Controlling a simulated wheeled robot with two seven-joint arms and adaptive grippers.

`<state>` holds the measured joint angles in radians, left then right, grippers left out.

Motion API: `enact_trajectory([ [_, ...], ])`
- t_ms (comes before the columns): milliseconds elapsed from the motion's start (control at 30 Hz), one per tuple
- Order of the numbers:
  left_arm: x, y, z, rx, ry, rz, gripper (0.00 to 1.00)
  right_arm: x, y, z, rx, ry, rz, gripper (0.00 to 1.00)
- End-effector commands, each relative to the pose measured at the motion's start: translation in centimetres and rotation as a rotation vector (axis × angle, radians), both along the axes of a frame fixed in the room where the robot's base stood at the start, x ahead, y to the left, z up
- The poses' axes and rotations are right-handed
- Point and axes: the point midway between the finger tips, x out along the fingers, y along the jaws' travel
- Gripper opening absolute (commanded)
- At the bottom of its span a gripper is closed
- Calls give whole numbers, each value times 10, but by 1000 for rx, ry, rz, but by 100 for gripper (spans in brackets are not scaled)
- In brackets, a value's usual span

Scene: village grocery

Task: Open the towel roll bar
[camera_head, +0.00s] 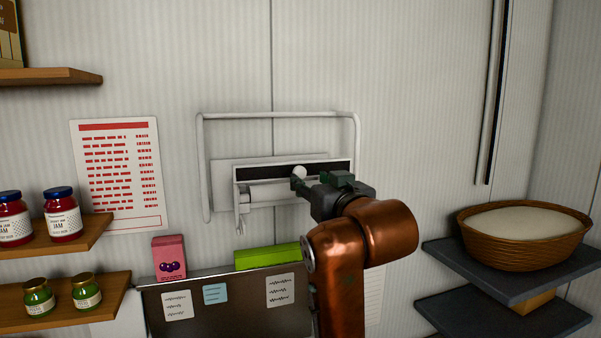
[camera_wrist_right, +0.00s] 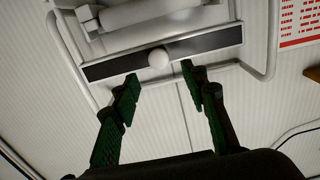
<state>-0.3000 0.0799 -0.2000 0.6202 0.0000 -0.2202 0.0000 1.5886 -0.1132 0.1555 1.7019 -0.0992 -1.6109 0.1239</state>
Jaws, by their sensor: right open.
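The towel roll holder (camera_head: 215,185) is a white unit on the wall inside a white tube frame. Its bar (camera_head: 262,172) is a long dark strip with a white round knob (camera_head: 298,171); a white roll (camera_head: 268,191) lies below it. In the right wrist view the bar (camera_wrist_right: 205,42) slants across the top, with the knob (camera_wrist_right: 158,57) near its middle. My right gripper (camera_head: 308,183) is open at the knob. In its wrist view the two green fingertips (camera_wrist_right: 159,75) are on either side, just short of the knob, with nothing between them. My left gripper is not in view.
A dark board (camera_head: 240,300) with notes stands below, with a pink box (camera_head: 169,258) and a green box (camera_head: 267,256) by its top edge. Jam jars (camera_head: 62,215) stand on shelves at left. A wicker basket (camera_head: 522,240) sits on a dark shelf at right.

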Motion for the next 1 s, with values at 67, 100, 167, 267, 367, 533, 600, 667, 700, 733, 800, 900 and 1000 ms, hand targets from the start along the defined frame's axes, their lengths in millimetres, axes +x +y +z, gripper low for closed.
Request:
enact_trajectory([
  [67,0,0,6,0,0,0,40,8,3,2,0,2,1,41],
  [100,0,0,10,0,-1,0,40,13,5,3,-1,3,1,41],
  [167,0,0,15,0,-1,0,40,22,7,3,-1,3,0,41],
  [267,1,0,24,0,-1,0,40,38,12,3,-1,3,0,41],
  [367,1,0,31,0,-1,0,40,51,17,3,-2,2,0,41],
  [533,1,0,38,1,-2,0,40,67,22,2,-1,0,0,41],
  [600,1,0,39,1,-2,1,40,70,23,1,-1,0,0,41],
  [667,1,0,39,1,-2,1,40,71,23,1,-1,0,0,41],
  [700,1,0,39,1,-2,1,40,71,23,1,-1,0,0,41],
  [733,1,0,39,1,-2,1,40,71,23,0,-1,0,0,41],
  [800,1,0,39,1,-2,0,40,71,23,0,-1,-1,0,41],
  [900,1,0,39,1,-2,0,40,71,23,0,-1,-1,0,38],
  [1000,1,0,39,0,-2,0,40,71,23,0,-1,-1,0,32],
])
